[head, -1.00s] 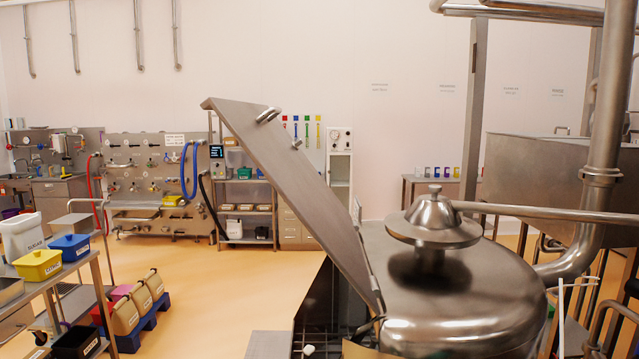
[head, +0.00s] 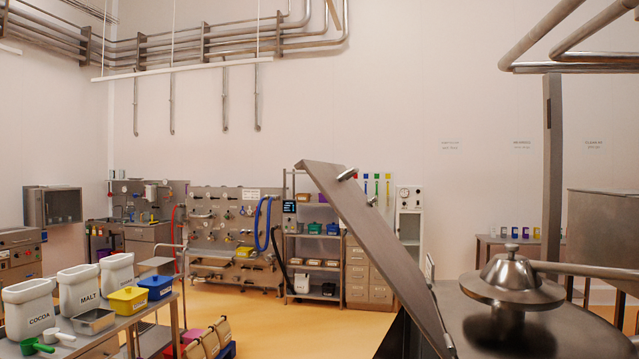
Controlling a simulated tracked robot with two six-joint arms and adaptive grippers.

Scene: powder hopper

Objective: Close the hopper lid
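The hopper lid (head: 375,247) is a flat grey metal panel that stands open, tilted up and leaning to the left, in the middle right of the head view. Small metal fittings, perhaps a handle, sit near its upper edge. Its lower edge meets the hopper side beside a domed steel vessel top (head: 560,325) with a round cap (head: 509,280). The hopper opening is mostly below the frame and hidden. Neither of my grippers shows in the head view.
A table at the left holds white bins marked cocoa (head: 29,306) and malt (head: 80,290), a yellow bin (head: 128,299) and a blue bin (head: 156,287). Shelves and a valve panel (head: 235,220) stand at the back. Open floor (head: 265,318) lies between the table and the lid.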

